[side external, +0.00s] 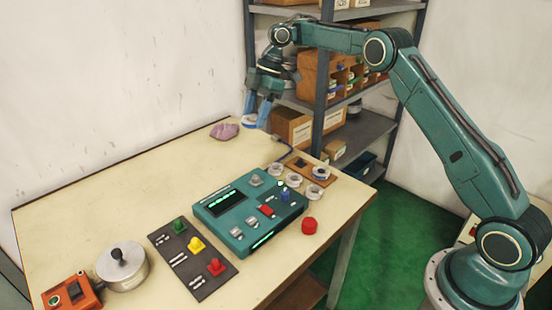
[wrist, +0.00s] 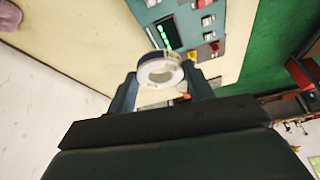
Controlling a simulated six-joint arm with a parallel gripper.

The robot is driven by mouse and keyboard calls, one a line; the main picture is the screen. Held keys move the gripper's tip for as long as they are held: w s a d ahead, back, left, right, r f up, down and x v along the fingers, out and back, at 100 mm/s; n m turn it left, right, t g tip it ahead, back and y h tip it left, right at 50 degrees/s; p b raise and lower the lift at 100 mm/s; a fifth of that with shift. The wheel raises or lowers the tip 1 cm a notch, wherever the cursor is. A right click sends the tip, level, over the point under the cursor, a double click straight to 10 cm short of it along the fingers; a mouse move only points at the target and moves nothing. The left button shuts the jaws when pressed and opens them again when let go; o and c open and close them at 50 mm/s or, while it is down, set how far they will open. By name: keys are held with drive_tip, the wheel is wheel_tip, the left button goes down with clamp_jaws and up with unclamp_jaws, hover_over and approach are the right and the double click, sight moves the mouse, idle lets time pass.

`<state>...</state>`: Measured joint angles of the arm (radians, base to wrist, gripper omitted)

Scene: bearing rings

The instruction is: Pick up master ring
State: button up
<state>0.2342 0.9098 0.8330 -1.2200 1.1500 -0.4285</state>
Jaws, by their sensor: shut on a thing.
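The master ring (wrist: 147,72), a pale whitish ring with small markings on its outer wall, is held between my two fingertips in the wrist view. My gripper (side external: 257,118) is shut on it and holds it in the air above the far end of the table in the side external view. There the ring (side external: 249,121) shows as a small pale shape partly covered by the blue fingers. Its lower edge is clear of the tabletop.
Several other rings (side external: 293,180) stand by a brown board (side external: 302,158) near the teal gauge box (side external: 230,207). A pink cloth (side external: 224,131) lies at the back.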

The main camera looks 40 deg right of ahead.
drive_tip(key=shift+r, duration=0.15)
drive_tip(key=shift+d, duration=0.15)
idle(0.6)
drive_tip(key=shift+w+d+f+m, duration=0.2)
drive_tip(key=shift+d+f+m, duration=0.1)
drive_tip(key=shift+d+f, duration=0.35)
drive_tip(key=d+f+m, duration=0.1)
drive_tip(key=d+f, duration=0.4)
drive_tip(key=d, duration=0.1)
drive_tip(key=s+d+f+m+t, duration=0.1)
drive_tip(key=d+f+m, duration=0.1)
drive_tip(key=d+f, duration=0.2)
drive_tip(key=d+f+m+t+h, duration=0.1)
drive_tip(key=d+f+m, duration=0.1)
drive_tip(key=d+f, duration=0.3)
drive_tip(key=shift+s+d+f, duration=0.15)
drive_tip(key=shift+d, duration=0.75)
drive_tip(key=shift+s+d+f, duration=0.15)
drive_tip(key=shift+d, duration=0.75)
drive_tip(key=shift+f, duration=2)
drive_tip(key=shift+f, duration=1.7)
